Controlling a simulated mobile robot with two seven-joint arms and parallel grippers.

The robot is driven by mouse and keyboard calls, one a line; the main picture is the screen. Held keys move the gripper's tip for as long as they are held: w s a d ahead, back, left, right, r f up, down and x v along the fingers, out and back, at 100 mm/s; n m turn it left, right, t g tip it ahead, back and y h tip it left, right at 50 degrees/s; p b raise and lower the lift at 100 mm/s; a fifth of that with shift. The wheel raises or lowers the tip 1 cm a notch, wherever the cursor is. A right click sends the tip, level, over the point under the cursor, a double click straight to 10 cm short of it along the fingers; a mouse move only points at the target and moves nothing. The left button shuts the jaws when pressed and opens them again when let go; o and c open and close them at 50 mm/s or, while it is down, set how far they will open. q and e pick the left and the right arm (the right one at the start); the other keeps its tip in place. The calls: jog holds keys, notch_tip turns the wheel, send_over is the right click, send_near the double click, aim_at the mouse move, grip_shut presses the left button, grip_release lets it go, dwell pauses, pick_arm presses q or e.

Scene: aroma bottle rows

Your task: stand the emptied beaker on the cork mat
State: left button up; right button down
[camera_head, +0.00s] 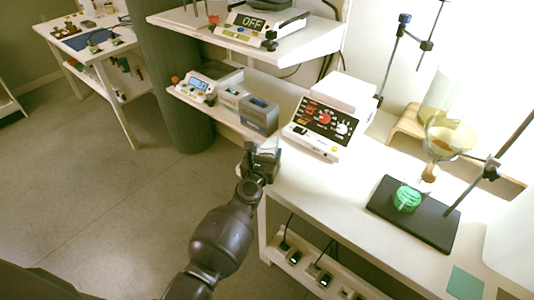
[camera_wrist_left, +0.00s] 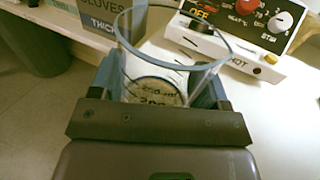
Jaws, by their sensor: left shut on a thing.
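A clear glass beaker (camera_wrist_left: 172,62) with dark volume marks stands between the fingers of my left gripper (camera_wrist_left: 158,88) in the left wrist view. The fingers are shut on its sides, and it looks clear inside. In the head view my left gripper (camera_head: 262,160) holds the beaker (camera_head: 268,146) by the left end of the white bench, in front of the hotplate. The beaker is small and partly hidden there by the gripper. I cannot make out a cork mat in either view. My right gripper is not in view.
A hotplate (camera_head: 323,121) with red and white knobs stands on the bench (camera_head: 310,185). A glove box (camera_head: 258,114) is on the shelf at its left. A black stand base (camera_head: 428,228) carries a green item (camera_head: 407,199), with a glass vessel (camera_head: 447,120) above. A green mat (camera_head: 465,282) lies lower right.

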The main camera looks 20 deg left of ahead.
pick_arm(q)
jog(key=shift+f, duration=0.15)
jog(key=o, duration=1)
jog(key=shift+r, duration=0.5)
jog(key=shift+s+d+f+p, duration=0.1)
jog(key=shift+s+d+p, duration=0.05)
jog(key=shift+s, duration=2.9)
jog(key=shift+s+d+f+p, duration=0.1)
jog(key=shift+s+d+p, duration=0.05)
jog(key=shift+s, duration=2.85)
